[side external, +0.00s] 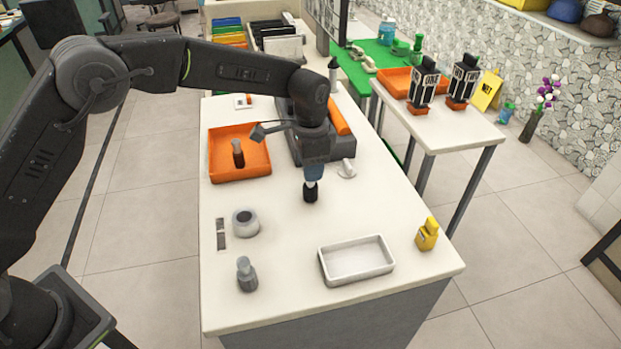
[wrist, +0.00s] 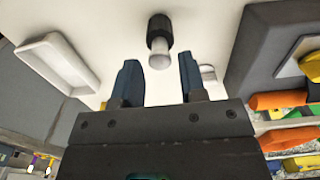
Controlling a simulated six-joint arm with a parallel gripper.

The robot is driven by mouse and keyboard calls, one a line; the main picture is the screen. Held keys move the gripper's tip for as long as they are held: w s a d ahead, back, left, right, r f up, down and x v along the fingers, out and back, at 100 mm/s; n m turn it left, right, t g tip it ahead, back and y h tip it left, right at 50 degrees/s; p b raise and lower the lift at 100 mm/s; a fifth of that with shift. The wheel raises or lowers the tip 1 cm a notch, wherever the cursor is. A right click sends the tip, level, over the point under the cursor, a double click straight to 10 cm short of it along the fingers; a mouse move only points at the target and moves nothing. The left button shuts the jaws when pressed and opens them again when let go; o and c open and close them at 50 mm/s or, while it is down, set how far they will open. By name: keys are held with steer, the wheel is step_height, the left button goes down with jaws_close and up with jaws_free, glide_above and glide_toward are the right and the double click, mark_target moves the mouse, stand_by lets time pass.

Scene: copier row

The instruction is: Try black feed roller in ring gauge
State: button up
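The black feed roller (side external: 310,194) stands upright on the white table with a pale stem on top. In the wrist view the roller (wrist: 159,31) lies just beyond the fingertips, its pale end toward me. My gripper (side external: 314,178) is right above the roller, pointing down. In the wrist view my gripper (wrist: 159,66) is open, its two blue fingers apart with clear space on both sides of the stem. The grey ring gauge (side external: 245,230) sits on the table to the left and nearer the front. Its opening looks empty.
A grey roller (side external: 247,278) stands near the front left. An orange tray (side external: 225,172) holds a dark red roller (side external: 238,157). A white tray (side external: 340,279), a yellow bottle (side external: 427,237) and a dark grey machine (side external: 345,148) also stand here. The table between roller and gauge is clear.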

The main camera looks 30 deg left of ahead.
steer(key=shift+f, duration=1.15)
steer(key=c, duration=0.7)
steer(key=shift+o, duration=0.2)
steer(key=shift+r, duration=0.15)
step_height(320, 180, up, 7)
steer(key=shift+f, duration=0.1)
